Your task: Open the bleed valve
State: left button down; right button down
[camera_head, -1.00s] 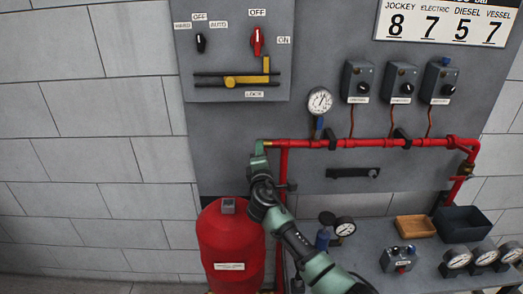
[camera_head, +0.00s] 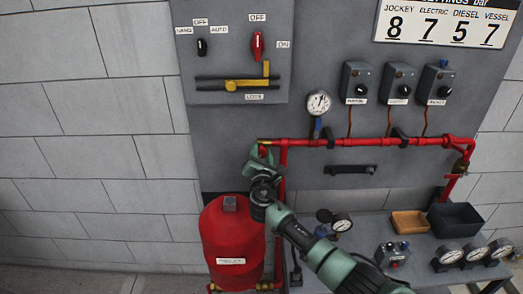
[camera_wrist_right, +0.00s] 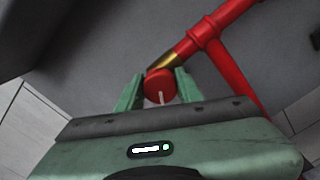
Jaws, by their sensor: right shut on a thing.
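The bleed valve shows as a round red knob (camera_wrist_right: 159,86) with a pale line on its face, at the brass left end (camera_wrist_right: 185,50) of the red pipe. In the wrist view my right gripper (camera_wrist_right: 160,77) has its two green fingers on either side of the knob, shut on it. In the head view my right gripper (camera_head: 262,154) is at the left end of the red pipe (camera_head: 345,142) and covers most of the knob. My left gripper is not in view.
A red tank (camera_head: 232,245) stands just below the gripper. A pressure gauge (camera_head: 318,103) and several grey switch boxes (camera_head: 357,82) are on the panel. A bench (camera_head: 365,225) on the right holds gauges, an orange tray (camera_head: 409,222) and a dark bin (camera_head: 454,220).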

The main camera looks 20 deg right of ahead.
jog(key=shift+f+n, duration=0.2)
jog(key=shift+n, duration=0.2)
jog(key=c, duration=1)
grip_release()
jog(key=shift+o, duration=0.3)
jog(key=shift+r, duration=0.1)
jog(key=v, duration=0.8)
